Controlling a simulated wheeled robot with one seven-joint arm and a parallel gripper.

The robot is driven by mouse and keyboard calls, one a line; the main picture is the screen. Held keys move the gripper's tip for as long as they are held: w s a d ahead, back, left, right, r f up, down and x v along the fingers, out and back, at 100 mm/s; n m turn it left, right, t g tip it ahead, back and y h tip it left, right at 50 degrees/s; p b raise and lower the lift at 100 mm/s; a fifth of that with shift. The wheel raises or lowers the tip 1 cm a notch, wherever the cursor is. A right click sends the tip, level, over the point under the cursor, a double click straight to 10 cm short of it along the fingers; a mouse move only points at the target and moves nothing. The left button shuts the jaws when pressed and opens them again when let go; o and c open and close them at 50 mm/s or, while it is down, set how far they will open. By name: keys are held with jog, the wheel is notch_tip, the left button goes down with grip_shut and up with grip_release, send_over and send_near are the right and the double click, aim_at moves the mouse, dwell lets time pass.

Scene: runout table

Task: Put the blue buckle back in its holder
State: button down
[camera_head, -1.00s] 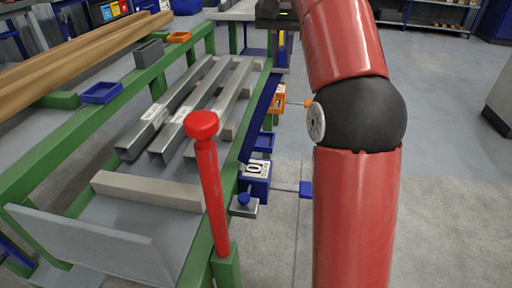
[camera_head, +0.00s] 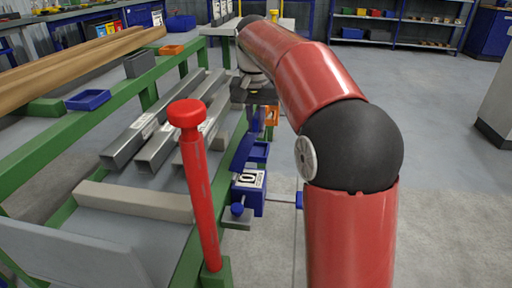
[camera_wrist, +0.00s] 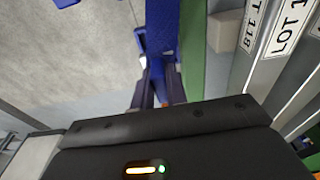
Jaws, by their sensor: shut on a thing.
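My gripper (camera_wrist: 158,92) points down beside the table's green side rail. In the wrist view its fingers are closed around a narrow blue piece, which appears to be the blue buckle (camera_wrist: 157,72). A wide blue strap (camera_wrist: 163,22) runs from the buckle area along the rail; in the head view the strap (camera_head: 243,152) hangs over the rail. A small blue open holder (camera_wrist: 140,40) is beside the strap; it also shows in the head view (camera_head: 260,151). An orange holder (camera_head: 271,115) is just beyond, partly hidden by my gripper. The buckle's lower end is hidden.
A blue box with a number label (camera_head: 250,194) is on the rail nearer me. A red post (camera_head: 200,190) rises in front. Steel tubes (camera_head: 160,135) lie on the table to the left. The floor (camera_head: 430,150) at right is clear.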

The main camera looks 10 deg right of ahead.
jog(key=shift+f+b, duration=0.6)
jog(key=shift+f, duration=2.5)
jog(key=shift+f, duration=0.2)
jog(key=c, duration=1.4)
grip_release()
jog(key=shift+r, duration=0.2)
